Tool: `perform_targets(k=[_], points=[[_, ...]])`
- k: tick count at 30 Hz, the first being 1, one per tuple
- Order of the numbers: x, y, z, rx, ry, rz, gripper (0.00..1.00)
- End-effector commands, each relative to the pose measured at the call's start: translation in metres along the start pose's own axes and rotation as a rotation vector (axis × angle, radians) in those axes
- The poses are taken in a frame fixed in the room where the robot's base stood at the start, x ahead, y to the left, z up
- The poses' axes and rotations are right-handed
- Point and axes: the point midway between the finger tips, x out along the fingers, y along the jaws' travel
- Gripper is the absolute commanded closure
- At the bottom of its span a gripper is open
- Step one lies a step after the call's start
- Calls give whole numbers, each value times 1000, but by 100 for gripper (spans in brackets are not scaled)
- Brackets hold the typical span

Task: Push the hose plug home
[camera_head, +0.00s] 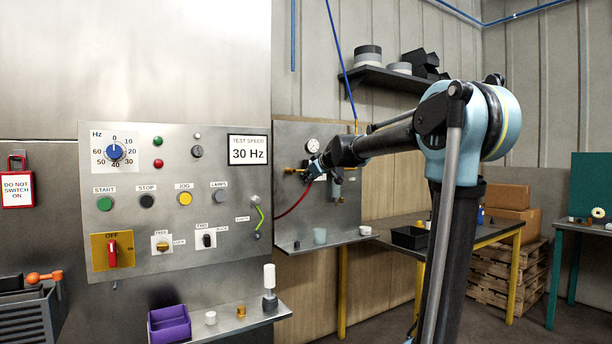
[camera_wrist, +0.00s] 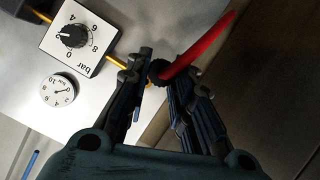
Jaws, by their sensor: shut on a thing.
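The red hose (camera_head: 293,204) hangs in a curve from my gripper (camera_head: 306,175) at the back panel. In the wrist view the hose (camera_wrist: 208,42) runs to a dark, ribbed plug (camera_wrist: 156,70) at the fingertips. My gripper (camera_wrist: 158,78) is shut on this plug. A brass-coloured pipe (camera_wrist: 116,62) comes from the regulator side and ends near the fingers. The fingers hide the plug's front end, and I cannot tell whether it is seated in a socket.
A pressure dial (camera_wrist: 73,35) and a round gauge (camera_wrist: 60,89) sit close beside the fingers on the panel. A control panel (camera_head: 175,200) stands at left, and a table (camera_head: 460,236) at right.

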Motion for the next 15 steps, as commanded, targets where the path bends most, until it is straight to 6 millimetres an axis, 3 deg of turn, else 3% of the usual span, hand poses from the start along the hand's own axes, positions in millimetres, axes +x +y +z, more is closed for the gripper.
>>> perform_targets(k=[6, 15], points=[[-7, 1, -22, 25, 50, 68, 100], [-7, 2, -23, 26, 53, 73, 100]])
